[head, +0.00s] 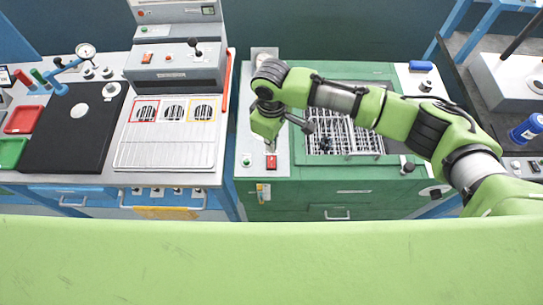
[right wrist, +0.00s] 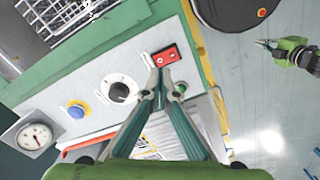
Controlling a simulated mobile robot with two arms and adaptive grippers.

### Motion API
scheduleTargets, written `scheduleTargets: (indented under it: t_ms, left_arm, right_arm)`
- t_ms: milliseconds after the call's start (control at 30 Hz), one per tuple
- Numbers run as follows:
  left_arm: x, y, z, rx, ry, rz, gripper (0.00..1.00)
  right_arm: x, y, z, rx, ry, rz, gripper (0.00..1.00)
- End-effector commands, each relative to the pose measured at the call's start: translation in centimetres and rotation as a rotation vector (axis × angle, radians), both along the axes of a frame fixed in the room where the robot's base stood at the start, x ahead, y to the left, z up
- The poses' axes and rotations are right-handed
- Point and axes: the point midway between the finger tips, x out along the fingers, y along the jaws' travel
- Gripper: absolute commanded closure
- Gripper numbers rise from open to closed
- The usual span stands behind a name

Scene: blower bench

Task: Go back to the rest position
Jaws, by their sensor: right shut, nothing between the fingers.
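My right gripper (head: 271,146) is over the left control panel of the green bench in the head view. Its two fingers are shut with nothing between them. In the right wrist view the fingertips (right wrist: 160,80) are close to a red switch (right wrist: 166,57); whether they touch it I cannot tell. The red switch also shows in the head view (head: 271,162), just below the fingertips. My left gripper (right wrist: 268,45) shows small at the right of the right wrist view, over the floor, apart from the bench. It is too small to tell whether it is open. It is not in the head view.
A wire rack (head: 345,134) sits in the green bench (head: 310,185) under my right forearm. The panel has a black knob (right wrist: 120,92), a blue button (right wrist: 77,110) and a gauge (right wrist: 35,137). A grey bench (head: 205,178) stands left across a narrow gap.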

Motion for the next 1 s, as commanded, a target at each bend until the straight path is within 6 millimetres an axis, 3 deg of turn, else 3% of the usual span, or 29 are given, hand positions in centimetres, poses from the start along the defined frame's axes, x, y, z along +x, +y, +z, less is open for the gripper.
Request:
scheduleTargets:
  t_ms: [200, 767, 867, 1000]
  left_arm:
    - [0.0, 0.0, 1.7, 0.000, 0.000, 0.000, 1.00]
    - [0.0, 0.0, 1.6, 0.000, 0.000, 0.000, 1.00]
    - [0.0, 0.0, 1.6, 0.000, 0.000, 0.000, 1.00]
    - [0.0, 0.0, 1.6, 0.000, 0.000, 0.000, 1.00]
  right_arm:
    - [0.0, 0.0, 1.6, 0.000, 0.001, 0.000, 1.00]
    - [-0.1, 0.1, 1.4, 0.002, 0.001, 0.001, 1.00]
    - [-1.2, 1.0, 1.1, 0.029, 0.009, 0.011, 1.00]
    - [-4.7, 4.1, 0.6, 0.135, 0.025, 0.032, 1.00]
